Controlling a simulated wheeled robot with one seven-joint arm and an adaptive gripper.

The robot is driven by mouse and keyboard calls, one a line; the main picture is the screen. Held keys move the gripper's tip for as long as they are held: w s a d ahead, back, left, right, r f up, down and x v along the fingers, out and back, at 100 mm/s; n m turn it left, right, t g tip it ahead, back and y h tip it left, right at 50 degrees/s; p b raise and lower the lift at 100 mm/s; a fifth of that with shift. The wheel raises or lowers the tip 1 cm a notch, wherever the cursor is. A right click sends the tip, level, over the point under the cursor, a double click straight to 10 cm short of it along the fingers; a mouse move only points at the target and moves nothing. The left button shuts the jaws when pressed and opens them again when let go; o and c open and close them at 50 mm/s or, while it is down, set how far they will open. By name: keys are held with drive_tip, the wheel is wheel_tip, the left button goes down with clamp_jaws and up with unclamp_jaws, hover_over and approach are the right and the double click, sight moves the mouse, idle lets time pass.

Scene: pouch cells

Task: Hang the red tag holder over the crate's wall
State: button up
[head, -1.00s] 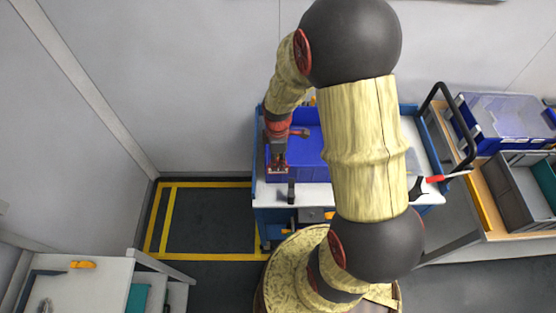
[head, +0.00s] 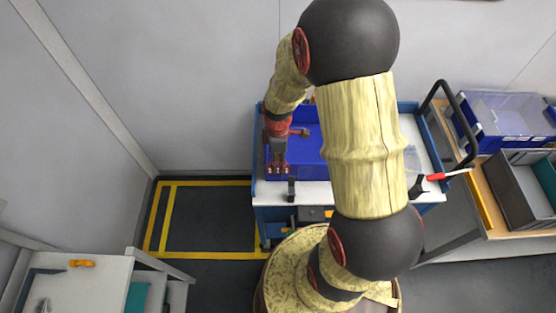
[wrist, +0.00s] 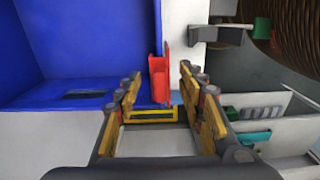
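The blue crate (head: 310,150) stands on the cart's white top, and its blue walls fill the upper left of the wrist view (wrist: 90,40). The red tag holder (wrist: 159,80) is upright at the crate's right-hand wall edge in the wrist view, with a thin red strip reaching up above it. It appears to sit against or over that wall; its far side is hidden. My gripper (wrist: 160,76) is open, with one finger on each side of the red holder and visible gaps to both. In the head view my gripper (head: 277,167) is at the crate's left end.
A small black item (head: 291,190) stands on the white cart top in front of the crate. A red-handled tool (head: 435,177) lies at the cart's right. A black cart handle (head: 447,105) rises there. Grey bins (head: 525,190) and a clear-sided blue bin (head: 505,115) stand farther right.

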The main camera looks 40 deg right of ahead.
wheel_tip(320, 180, up, 12)
idle(0.6)
idle(0.6)
